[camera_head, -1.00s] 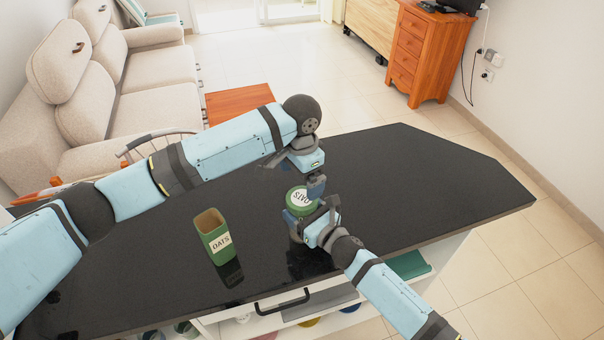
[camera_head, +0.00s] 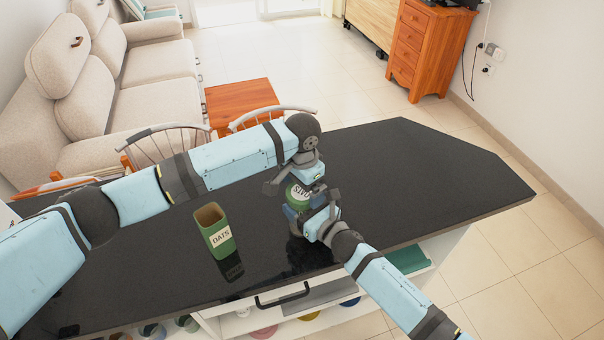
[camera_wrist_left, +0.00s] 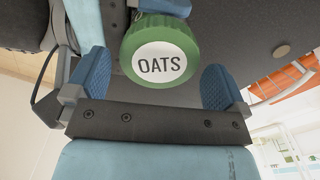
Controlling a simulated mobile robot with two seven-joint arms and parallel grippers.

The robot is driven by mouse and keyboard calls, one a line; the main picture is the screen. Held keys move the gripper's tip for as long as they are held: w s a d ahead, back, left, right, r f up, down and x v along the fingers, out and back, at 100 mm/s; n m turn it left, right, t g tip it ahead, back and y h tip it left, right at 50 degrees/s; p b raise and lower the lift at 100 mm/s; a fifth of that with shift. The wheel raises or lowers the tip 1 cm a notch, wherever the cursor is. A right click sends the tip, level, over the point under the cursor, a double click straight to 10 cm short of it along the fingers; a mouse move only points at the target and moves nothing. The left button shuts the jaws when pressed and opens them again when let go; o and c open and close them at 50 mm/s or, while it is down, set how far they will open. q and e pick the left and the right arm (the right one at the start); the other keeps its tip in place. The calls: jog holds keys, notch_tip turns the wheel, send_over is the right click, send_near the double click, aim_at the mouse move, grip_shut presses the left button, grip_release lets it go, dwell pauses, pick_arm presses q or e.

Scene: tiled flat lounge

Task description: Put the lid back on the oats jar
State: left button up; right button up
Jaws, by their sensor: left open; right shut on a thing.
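The oats jar (camera_head: 219,240) is green with an "OATS" label and stands upright and open on the black counter, left of my grippers. The lid (camera_head: 299,195) is round and green with a white "OATS" disc. My right gripper (camera_head: 310,212) is shut on the lid and holds it above the counter. My left gripper (camera_head: 299,186) is open, with its fingers around the lid from the far side. In the left wrist view the lid (camera_wrist_left: 160,52) sits between the two blue fingertips, with gaps on both sides. The right fingertips are partly hidden by the lid.
The black counter (camera_head: 420,190) is clear to the right and around the jar. Chairs (camera_head: 165,148) stand at its far side, by an orange-brown table (camera_head: 240,100). Drawers and open shelves are under the front edge.

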pick_arm(q)
jog(key=shift+f, duration=0.8)
jog(key=shift+c, duration=0.5)
jog(key=c, duration=0.8)
jog(key=o, duration=0.9)
jog(key=shift+r, duration=0.1)
notch_tip(320, 180, up, 12)
